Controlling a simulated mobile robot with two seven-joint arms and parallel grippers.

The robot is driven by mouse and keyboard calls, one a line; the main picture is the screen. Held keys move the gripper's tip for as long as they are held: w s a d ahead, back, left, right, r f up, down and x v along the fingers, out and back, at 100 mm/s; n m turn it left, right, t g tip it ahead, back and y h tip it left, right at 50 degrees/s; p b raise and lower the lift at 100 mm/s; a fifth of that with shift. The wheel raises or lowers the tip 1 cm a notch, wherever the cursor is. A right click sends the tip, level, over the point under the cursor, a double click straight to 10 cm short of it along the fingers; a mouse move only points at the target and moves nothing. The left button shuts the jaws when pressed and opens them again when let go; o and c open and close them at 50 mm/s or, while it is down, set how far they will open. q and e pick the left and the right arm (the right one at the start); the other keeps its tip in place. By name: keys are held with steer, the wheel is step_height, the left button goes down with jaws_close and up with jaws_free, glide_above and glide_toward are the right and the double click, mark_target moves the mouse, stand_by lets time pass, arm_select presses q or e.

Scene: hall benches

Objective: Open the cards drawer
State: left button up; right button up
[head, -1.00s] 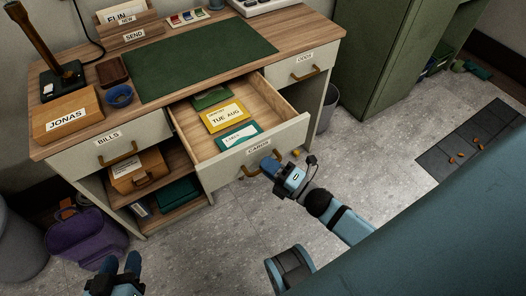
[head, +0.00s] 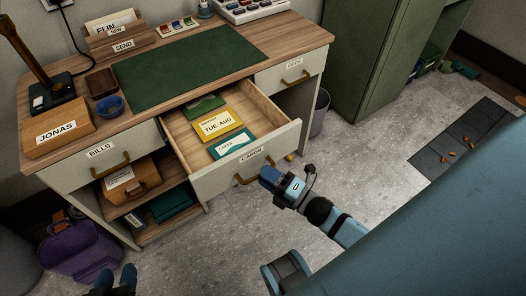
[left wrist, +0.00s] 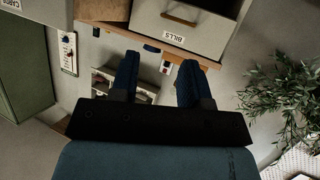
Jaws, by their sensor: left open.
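The cards drawer (head: 251,165), labelled CARDS, stands pulled out of the desk in the head view. Inside lie a yellow TUE AUG card (head: 217,125), a teal labelled card (head: 234,143) and a dark green item (head: 205,106). Its brass handle (head: 243,181) shows on the front. My right gripper (head: 268,179) is at the handle's right end; whether its fingers touch or close on it is hidden. My left gripper (head: 116,279) is open and empty, low at the front left, below the desk; its spread fingers also show in the left wrist view (left wrist: 158,82).
The BILLS drawer (head: 123,157) and the right-hand drawer (head: 290,75) are shut. A grey bin (head: 320,112) and a green cabinet (head: 375,60) stand at right. A plant (left wrist: 285,105) shows in the left wrist view.

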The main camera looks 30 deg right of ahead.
arm_select(q)
steer(key=shift+s+a+f+g+y+p, duration=0.15)
steer(key=shift+s+a+f+g+p, duration=0.1)
steer(key=shift+f+p, duration=0.1)
steer(key=shift+s+a+f+g+y+p, duration=0.15)
steer(key=shift+a+f+p, duration=0.05)
steer(key=shift+f, duration=0.15)
arm_select(e)
steer(key=v, duration=1.2)
arm_select(q)
steer(key=shift+a, duration=0.1)
arm_select(e)
steer(key=shift+s+d+r, duration=0.1)
steer(key=shift+s+r, duration=0.05)
